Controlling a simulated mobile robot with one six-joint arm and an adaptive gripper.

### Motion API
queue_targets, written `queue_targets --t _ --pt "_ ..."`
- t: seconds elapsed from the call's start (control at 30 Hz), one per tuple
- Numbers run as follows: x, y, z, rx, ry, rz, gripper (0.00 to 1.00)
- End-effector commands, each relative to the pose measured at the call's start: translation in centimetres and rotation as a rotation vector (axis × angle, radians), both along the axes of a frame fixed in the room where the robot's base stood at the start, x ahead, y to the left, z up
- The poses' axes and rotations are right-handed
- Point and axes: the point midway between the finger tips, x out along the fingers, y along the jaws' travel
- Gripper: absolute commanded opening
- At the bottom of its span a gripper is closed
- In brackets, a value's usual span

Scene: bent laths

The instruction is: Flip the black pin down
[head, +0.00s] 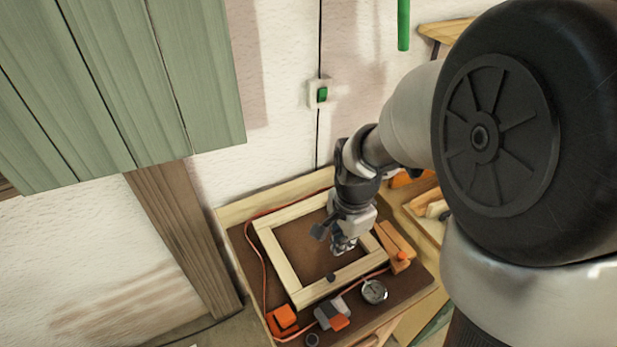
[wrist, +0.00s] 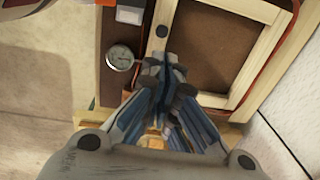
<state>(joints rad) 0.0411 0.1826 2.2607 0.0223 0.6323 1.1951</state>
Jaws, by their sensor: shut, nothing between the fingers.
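A pale wooden frame (head: 284,267) lies on a brown board, and a small dark round spot, likely the black pin (head: 331,277), sits on its front lath. The pin also shows in the wrist view (wrist: 162,31) as a dark disc on the lath; I cannot tell whether it stands up or lies flat. My gripper (head: 343,248) is over the frame's inside, behind the pin in the head view. In the wrist view my gripper (wrist: 163,65) has its fingers together and empty, just below the pin in the picture and apart from it.
A round dial gauge (head: 374,291), a grey and orange tool (head: 333,314) and an orange block (head: 283,320) lie along the front. A wooden block (head: 393,244) is at the right. An orange cord (head: 262,267) loops around the frame. A wall switch (head: 320,94) is behind.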

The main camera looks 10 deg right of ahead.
Motion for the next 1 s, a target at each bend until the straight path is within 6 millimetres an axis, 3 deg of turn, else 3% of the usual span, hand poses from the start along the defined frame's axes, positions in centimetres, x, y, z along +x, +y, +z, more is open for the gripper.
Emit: queue_targets --t 0.33,0.47,1.0 --pt "0.0 0.0 -0.2 0.0 0.001 -0.004 0.0" --pt "0.0 0.0 -1.1 0.0 0.003 -0.003 0.0" --pt "0.7 0.1 -11.8 0.0 0.004 -0.002 0.0"
